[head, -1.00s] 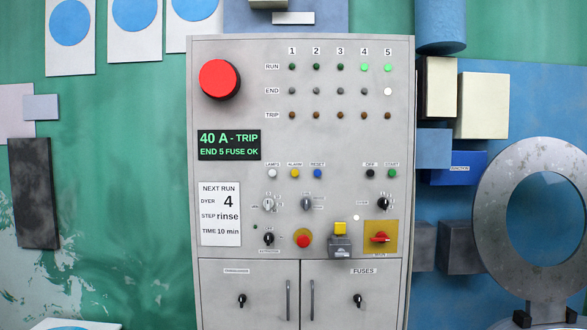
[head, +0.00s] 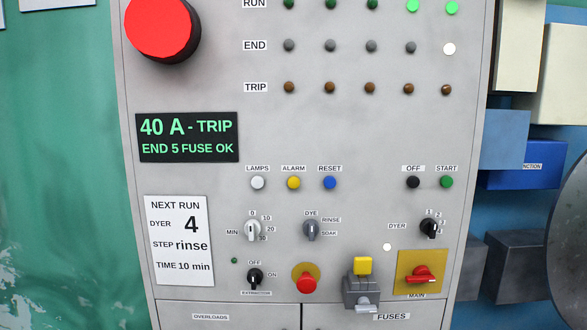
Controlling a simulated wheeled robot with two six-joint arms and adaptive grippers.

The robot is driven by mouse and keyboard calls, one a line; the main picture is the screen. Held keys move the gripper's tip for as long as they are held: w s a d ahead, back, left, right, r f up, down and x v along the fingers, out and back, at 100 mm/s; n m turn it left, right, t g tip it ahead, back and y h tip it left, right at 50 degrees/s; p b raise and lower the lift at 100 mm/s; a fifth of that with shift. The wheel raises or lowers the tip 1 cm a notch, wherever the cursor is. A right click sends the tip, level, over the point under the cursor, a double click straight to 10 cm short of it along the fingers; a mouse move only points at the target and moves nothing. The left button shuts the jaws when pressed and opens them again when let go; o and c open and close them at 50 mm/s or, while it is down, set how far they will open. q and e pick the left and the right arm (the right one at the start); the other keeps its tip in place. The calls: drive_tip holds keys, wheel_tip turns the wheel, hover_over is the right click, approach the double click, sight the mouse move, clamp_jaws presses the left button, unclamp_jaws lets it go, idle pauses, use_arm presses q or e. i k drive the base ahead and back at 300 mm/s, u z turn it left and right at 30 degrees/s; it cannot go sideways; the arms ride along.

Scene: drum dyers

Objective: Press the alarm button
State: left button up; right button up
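The alarm button (head: 293,183) is a small yellow round button under the label ALARM, on the grey control panel (head: 350,130) in the head view. It sits between the white LAMPS button (head: 257,183) and the blue RESET button (head: 330,183). Nothing covers it. Neither of my grippers shows in the view.
A green-lettered display (head: 187,137) reads 40 A - TRIP, END 5 FUSE OK. Below the buttons are several selector knobs, a red mushroom button (head: 306,283), a grey block with a yellow top (head: 362,284) and a red MAIN switch (head: 417,275). A large red dome (head: 160,28) protrudes at upper left.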

sight(294, 182)
drive_tip(key=i, duration=0.85)
